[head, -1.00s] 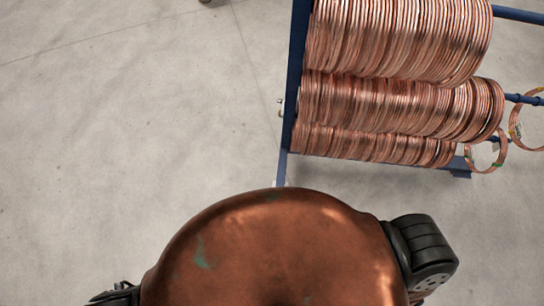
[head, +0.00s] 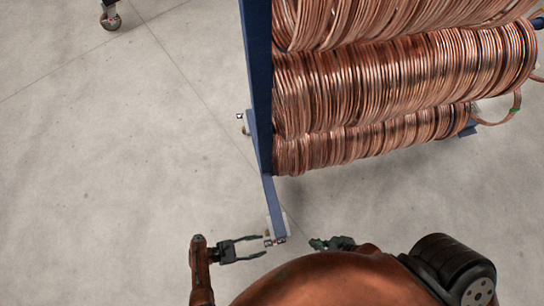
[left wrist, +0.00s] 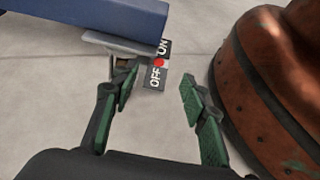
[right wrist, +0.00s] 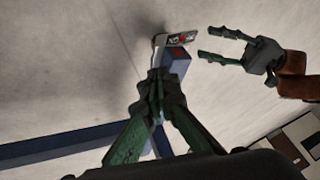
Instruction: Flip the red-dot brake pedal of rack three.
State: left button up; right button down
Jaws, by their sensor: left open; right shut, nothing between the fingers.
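The red-dot brake pedal (left wrist: 157,68) shows in the left wrist view as a dark plate with a red dot between ON and OFF labels. It sits at the end of the blue rack foot (left wrist: 110,12). It also appears in the head view (head: 274,242) and the right wrist view (right wrist: 181,39). My left gripper (head: 263,246) is open, its fingertips pointing at the pedal from the left; the pedal lies ahead between the fingers in its wrist view, contact unclear. My right gripper (right wrist: 158,78) is shut and empty, on the other side of the foot end.
The blue rack (head: 258,90) holds rows of copper tube coils (head: 400,80) at the right. Another caster (head: 243,124) sits farther along its foot. A separate caster (head: 110,19) stands at the top left. The floor (head: 120,160) on the left is clear.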

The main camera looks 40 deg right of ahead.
aim_at(277, 241)
pick_arm(q)
jog(key=b+x, duration=0.2)
jog(key=x, duration=0.5)
jog(key=shift+s+d+f, duration=0.1)
jog(key=shift+d, duration=0.25)
pick_arm(e)
jog(key=f, duration=0.1)
jog(key=d+f+t, duration=0.1)
jog(key=f, duration=0.1)
jog(key=shift+w+f, duration=0.15)
jog(key=shift+w, duration=0.05)
pick_arm(q)
jog(key=c, duration=1.1)
grip_shut()
